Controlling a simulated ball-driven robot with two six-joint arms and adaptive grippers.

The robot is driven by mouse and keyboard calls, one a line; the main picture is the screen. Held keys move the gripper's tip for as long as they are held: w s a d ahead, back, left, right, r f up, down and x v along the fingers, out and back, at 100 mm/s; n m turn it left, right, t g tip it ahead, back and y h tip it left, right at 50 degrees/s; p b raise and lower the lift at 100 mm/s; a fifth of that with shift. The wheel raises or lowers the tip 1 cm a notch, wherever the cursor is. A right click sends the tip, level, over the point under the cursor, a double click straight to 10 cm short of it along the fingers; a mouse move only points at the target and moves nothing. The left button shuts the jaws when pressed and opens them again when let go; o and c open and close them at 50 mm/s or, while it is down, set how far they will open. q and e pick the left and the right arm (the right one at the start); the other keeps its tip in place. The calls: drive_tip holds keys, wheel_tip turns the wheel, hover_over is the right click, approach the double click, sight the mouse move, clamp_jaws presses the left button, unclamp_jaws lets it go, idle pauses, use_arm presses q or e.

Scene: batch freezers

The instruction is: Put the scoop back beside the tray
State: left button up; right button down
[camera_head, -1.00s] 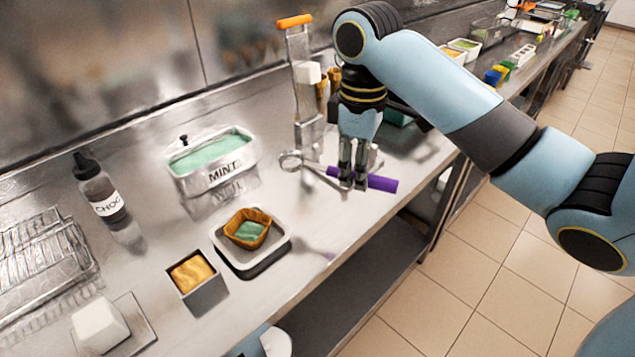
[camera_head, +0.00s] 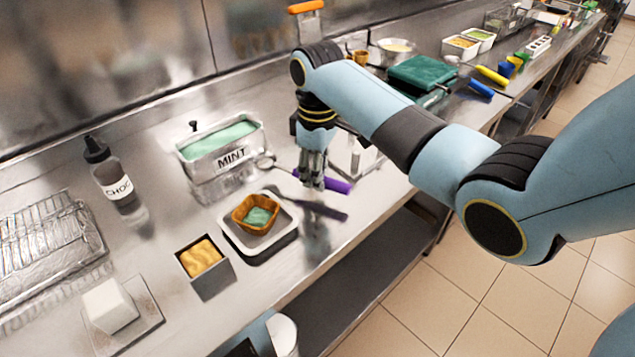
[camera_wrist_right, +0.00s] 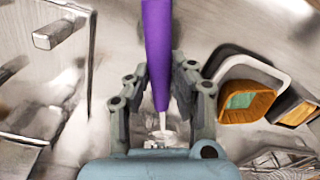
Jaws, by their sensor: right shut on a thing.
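The scoop has a purple handle (camera_head: 337,186) and a grey metal ring-like head that shows at the left, near the mint tub. My right gripper (camera_head: 313,184) is shut on the scoop's handle and holds it above the counter, with a shadow below. In the right wrist view the purple handle (camera_wrist_right: 157,45) runs between the fingers of my right gripper (camera_wrist_right: 160,88). The white tray (camera_head: 262,250) stands left of and nearer than the gripper. It holds a brown waffle bowl (camera_head: 243,223) with mint ice cream. My left gripper is not in view.
The mint tub (camera_head: 200,175) stands behind the tray. A grey box with yellow filling (camera_head: 208,283) is just left of the tray, and a choc bottle (camera_head: 117,183) is farther left. The counter between the tray and the front edge is clear.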

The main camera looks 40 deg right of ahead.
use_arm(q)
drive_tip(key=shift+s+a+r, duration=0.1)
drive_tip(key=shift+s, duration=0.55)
use_arm(e)
drive_tip(key=shift+f, duration=1.45)
drive_tip(key=c, duration=1.2)
unclamp_jaws()
drive_tip(key=shift+s+f, duration=0.1)
drive_tip(key=shift+f, duration=0.05)
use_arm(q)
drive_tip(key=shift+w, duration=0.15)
use_arm(e)
drive_tip(key=shift+r, duration=0.25)
wheel_tip(320, 180, up, 12)
drive_tip(key=shift+d+f, duration=0.1)
